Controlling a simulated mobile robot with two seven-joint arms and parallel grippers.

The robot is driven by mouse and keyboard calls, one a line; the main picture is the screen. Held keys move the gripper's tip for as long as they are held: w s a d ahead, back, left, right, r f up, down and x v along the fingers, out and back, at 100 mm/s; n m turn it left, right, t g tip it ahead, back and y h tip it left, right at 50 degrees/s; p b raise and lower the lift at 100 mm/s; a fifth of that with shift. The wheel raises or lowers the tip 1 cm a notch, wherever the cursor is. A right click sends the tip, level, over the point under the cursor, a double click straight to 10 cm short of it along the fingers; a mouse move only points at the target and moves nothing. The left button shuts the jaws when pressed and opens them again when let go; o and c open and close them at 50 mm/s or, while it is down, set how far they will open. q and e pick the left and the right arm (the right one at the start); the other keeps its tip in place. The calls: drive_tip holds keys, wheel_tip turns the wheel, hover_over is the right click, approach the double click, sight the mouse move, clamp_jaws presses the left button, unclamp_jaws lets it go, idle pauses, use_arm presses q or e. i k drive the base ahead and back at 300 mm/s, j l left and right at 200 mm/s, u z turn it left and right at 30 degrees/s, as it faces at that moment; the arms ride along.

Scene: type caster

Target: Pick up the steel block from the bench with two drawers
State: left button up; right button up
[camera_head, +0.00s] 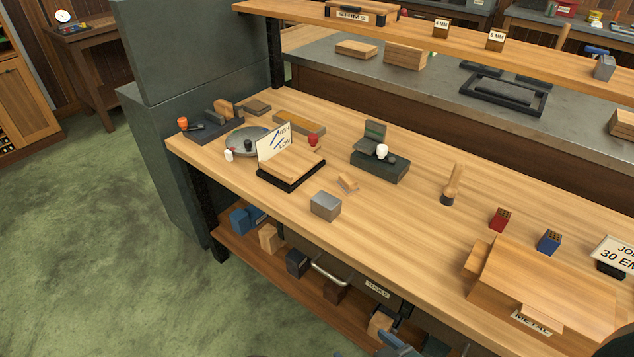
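The steel block (325,206) is a small grey box with a lighter top. It sits on the wooden bench top (400,222) near the front edge, in the middle of the head view. A wooden stand with a sign (290,165) is behind it to the left, and a small wooden piece (347,183) lies just behind it. Below the bench top are a dark front labelled TOOLS (377,289) and a metal handle (329,273).
A dark device with a white knob (380,165) and a wooden-handled tool (452,186) stand behind the block. A wooden box labelled METAL (545,290) fills the right front. A raised shelf (450,45) runs along the back. Bench top around the block's right side is clear.

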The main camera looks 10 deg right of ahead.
sight(327, 206)
drive_tip(key=i+j, duration=0.25)
drive_tip(key=i+j+z, duration=0.15)
drive_tip(key=z, duration=0.3)
drive_tip(key=i+j+z, duration=0.1)
drive_tip(key=j+z, duration=0.35)
